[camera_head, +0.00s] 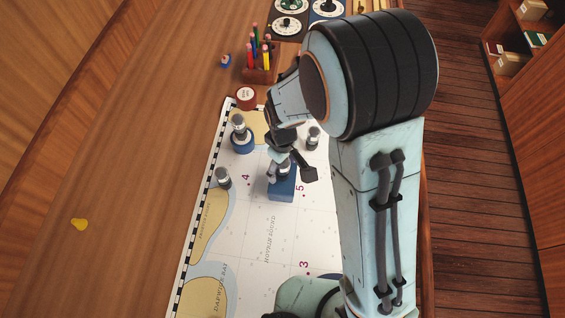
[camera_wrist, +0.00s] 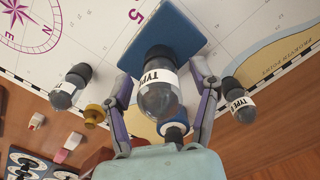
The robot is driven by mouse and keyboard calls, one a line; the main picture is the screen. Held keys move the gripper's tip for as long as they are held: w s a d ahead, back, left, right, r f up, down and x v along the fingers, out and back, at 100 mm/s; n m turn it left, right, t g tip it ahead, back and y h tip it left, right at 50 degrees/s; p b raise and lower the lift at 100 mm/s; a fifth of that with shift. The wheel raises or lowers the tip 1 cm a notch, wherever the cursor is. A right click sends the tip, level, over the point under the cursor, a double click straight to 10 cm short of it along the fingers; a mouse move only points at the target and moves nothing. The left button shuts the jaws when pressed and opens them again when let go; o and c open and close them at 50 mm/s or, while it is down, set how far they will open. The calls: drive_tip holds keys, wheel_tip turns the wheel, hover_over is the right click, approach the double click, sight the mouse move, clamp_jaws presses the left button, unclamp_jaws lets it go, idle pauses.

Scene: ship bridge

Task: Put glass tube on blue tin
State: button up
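A glass tube with a dark end and a "TYPE" label (camera_wrist: 158,98) stands over a square blue block (camera_wrist: 183,27) in the wrist view, dark end toward it. The block (camera_head: 281,194) also shows on the chart in the head view. My gripper (camera_wrist: 164,78) has its fingers apart on either side of this tube, with visible gaps; in the head view my gripper (camera_head: 290,174) hides most of it. More tubes stand on the chart at left (camera_head: 223,179) and right (camera_head: 313,136).
The chart (camera_head: 255,235) lies on the wooden table with clear room in front. A red round tin (camera_head: 246,97), a pencil holder (camera_head: 260,73) and dials (camera_head: 288,27) stand farther back. A brass piece (camera_wrist: 95,115) is beside one tube. A yellow piece (camera_head: 79,224) lies at left.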

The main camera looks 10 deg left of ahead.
drive_tip(key=shift+r, duration=0.1)
wheel_tip(320, 180, up, 12)
drive_tip(key=shift+r, duration=0.15)
drive_tip(key=s+d+r+m, duration=0.4)
drive_tip(key=s+d+m, duration=0.6)
drive_tip(key=s+d, duration=0.3)
drive_tip(key=shift+s+y, duration=0.4)
drive_tip(key=shift+s, duration=0.85)
